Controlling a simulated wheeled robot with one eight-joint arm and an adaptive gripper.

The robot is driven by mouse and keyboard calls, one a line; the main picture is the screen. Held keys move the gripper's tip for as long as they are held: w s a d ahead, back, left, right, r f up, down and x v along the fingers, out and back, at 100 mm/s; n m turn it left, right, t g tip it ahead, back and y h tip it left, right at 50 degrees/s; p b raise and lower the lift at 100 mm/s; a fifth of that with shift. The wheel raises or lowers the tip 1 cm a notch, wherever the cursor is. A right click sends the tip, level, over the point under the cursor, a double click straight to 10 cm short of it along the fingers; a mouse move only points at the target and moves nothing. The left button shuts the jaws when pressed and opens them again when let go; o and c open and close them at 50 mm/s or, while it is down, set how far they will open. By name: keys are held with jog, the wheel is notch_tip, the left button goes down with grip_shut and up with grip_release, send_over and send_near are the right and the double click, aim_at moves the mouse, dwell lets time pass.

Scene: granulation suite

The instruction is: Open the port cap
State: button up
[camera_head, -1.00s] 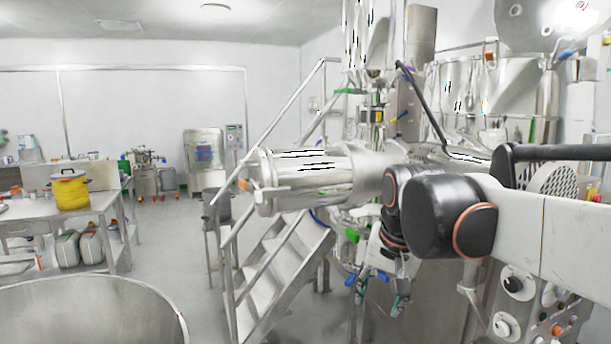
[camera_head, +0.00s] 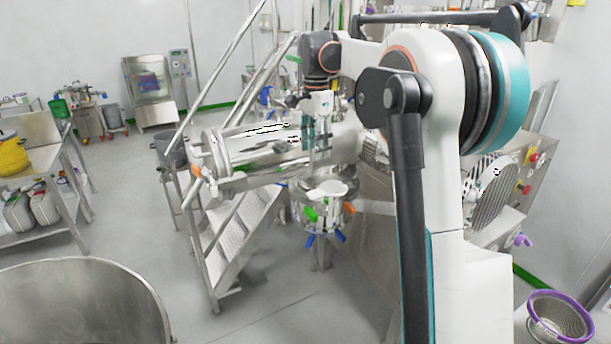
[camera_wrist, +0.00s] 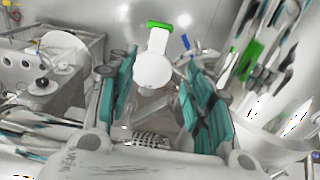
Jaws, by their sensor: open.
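My gripper (camera_head: 317,138) hangs with its teal fingers pointing down in front of the steel cylinder (camera_head: 250,150) of the machine. It is open, with nothing between its fingers. Below it in the head view is a pale round piece (camera_head: 331,188) beside a green handle (camera_head: 310,213); I cannot tell for sure that this is the port cap. In the wrist view, a white round piece (camera_wrist: 153,70) with a green end (camera_wrist: 158,25) shows beyond the gap between the open fingers (camera_wrist: 158,75). The fingers appear apart from it.
Metal steps (camera_head: 235,235) stand below the cylinder. An orange handle (camera_head: 190,190) is at the cylinder's left end. A large steel vessel (camera_head: 85,275) is at the front left, and a purple-rimmed basket (camera_head: 560,318) at the lower right.

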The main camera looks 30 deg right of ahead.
aim_at(314, 192)
notch_tip(314, 192, down, 14)
jog(key=shift+s+r+p, duration=0.15)
jog(key=shift+p, duration=0.2)
grip_shut()
dwell(0.3)
